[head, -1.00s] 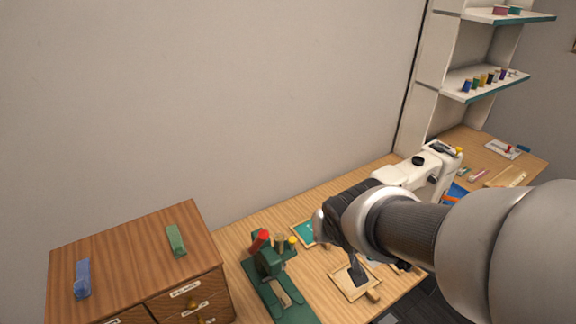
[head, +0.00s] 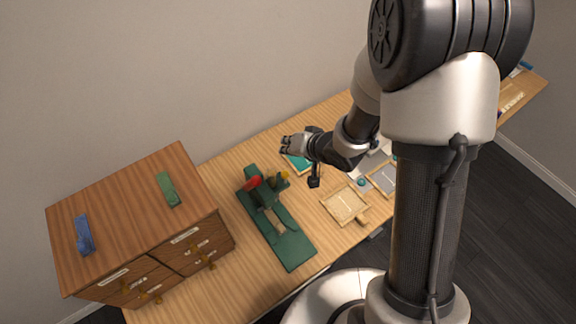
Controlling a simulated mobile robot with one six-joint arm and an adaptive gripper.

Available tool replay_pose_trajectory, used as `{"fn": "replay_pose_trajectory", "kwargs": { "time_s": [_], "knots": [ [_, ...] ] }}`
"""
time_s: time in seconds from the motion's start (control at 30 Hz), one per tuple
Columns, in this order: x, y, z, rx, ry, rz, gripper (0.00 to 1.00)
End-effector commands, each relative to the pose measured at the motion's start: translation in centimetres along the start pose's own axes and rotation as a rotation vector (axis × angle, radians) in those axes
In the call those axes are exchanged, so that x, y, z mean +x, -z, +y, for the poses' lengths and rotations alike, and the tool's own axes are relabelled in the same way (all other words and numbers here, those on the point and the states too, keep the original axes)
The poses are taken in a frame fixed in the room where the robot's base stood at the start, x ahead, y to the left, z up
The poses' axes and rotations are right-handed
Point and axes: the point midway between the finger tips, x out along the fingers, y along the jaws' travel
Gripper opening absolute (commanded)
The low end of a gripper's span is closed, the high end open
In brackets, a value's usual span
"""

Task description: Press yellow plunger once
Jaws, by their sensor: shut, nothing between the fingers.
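A dark green press (head: 268,212) stands on the wooden table. A red knob (head: 252,183) sits at the press's top left.
A wooden drawer cabinet (head: 130,222) stands at left with a green (head: 167,189) and a blue (head: 84,235) object on top. Wooden-framed trays (head: 345,205) lie to the right. My arm covers the table's right part.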

Motion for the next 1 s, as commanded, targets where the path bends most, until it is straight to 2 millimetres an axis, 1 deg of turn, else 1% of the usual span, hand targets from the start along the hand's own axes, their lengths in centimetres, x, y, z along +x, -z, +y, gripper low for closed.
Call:
{"fn": "replay_pose_trajectory", "kwargs": {
  "time_s": [0.27,0.47,0.9,1.0],
  "knots": [
    [0.1,-0.1,0.1,-0.001,-0.002,0.001,0.0],
    [0.9,-0.7,0.7,-0.001,-0.003,0.001,0.0],
    [5.0,-3.7,3.7,-0.001,-0.004,-0.001,0.0],
    [5.6,-4.1,4.2,0.001,-0.003,0.0,0.0]
  ]
}}
